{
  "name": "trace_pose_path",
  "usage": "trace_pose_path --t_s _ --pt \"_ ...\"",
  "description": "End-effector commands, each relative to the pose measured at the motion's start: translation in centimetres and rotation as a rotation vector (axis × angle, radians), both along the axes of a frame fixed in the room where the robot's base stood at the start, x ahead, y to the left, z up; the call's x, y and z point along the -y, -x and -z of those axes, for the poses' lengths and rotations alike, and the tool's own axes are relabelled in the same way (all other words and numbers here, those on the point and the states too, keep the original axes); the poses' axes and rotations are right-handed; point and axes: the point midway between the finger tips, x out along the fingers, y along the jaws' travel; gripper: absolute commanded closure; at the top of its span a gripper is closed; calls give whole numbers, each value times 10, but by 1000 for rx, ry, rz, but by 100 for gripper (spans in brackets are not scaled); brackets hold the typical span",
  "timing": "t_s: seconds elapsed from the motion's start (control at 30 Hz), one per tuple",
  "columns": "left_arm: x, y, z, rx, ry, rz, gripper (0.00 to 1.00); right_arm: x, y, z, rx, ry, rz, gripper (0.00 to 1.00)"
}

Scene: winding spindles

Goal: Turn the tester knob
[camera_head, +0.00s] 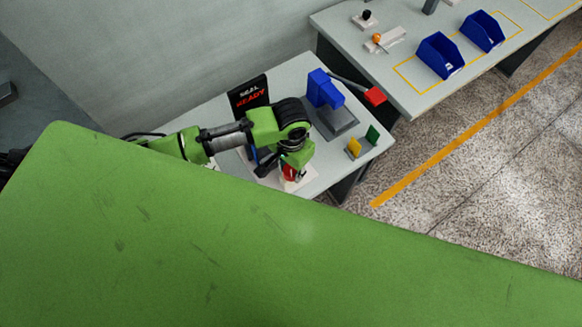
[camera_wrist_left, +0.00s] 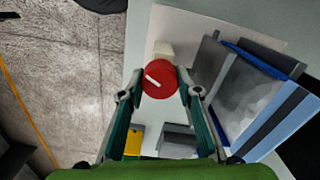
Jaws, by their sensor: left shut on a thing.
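The tester knob is a red round knob with a white line across its face; it shows in the left wrist view (camera_wrist_left: 160,80) and partly in the head view (camera_head: 291,174). My left gripper (camera_wrist_left: 160,88) is shut on the knob, with a finger at each side of it. In the head view the gripper (camera_head: 291,170) points down over the white base (camera_head: 290,186), and my arm hides much of the knob. The white line is tilted, running from upper left to lower right in the left wrist view. My right gripper is not seen.
A black display (camera_head: 249,93) with red and white lettering stands behind my arm. A blue press-like device (camera_head: 322,90) with a red-ended lever (camera_head: 375,95) and yellow and green plates (camera_head: 354,147) stand to the right. Blue bins (camera_head: 438,55) are on another table.

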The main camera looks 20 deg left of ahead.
Motion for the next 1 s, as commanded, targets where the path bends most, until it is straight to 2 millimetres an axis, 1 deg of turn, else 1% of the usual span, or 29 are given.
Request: trace_pose_path --t_s 0.37,1.0 --pt "0 -1 -1 1 0 356 90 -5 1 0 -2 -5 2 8" --pt "0 -2 -1 4 0 964 90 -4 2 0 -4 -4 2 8"
